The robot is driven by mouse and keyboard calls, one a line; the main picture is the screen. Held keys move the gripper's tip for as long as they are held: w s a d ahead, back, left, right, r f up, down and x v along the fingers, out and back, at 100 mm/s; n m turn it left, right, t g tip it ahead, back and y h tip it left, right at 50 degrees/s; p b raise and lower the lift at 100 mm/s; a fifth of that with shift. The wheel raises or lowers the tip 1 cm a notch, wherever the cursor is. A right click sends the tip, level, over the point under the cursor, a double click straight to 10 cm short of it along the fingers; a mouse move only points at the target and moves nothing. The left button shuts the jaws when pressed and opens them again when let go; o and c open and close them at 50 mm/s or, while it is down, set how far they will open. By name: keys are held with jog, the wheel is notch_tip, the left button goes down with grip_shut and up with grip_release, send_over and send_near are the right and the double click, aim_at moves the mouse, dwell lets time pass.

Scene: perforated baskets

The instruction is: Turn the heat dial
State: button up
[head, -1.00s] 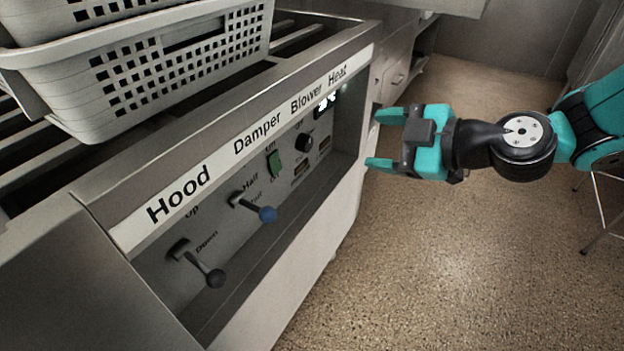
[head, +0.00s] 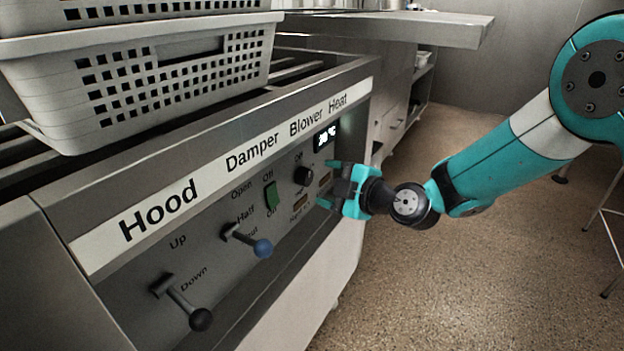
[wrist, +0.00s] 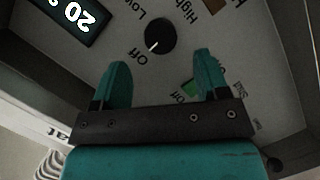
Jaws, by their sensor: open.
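The heat dial (head: 303,175) is a round black knob on the grey control panel, below the "Heat" end of the label strip. In the wrist view the dial (wrist: 160,36) has a white pointer line directed toward "Off", with "Low" and "High" printed around it. My gripper (head: 330,182) is open and empty, just to the right of the dial in the head view. In the wrist view its teal fingertips (wrist: 163,62) point toward the dial, which lies beyond them and between their lines. I see no contact.
A lit display (head: 326,137) sits above the dial. A green blower switch (head: 270,196), a blue-knobbed damper lever (head: 262,248) and a black-knobbed hood lever (head: 201,319) stick out at left. A white perforated basket (head: 60,110) stands on top. Open floor lies at right.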

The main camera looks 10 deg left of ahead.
aim_at(309, 178)
jog(key=x, duration=0.5)
jog(key=shift+w+a+f, duration=0.1)
jog(key=shift+a, duration=0.1)
jog(key=c, duration=0.9)
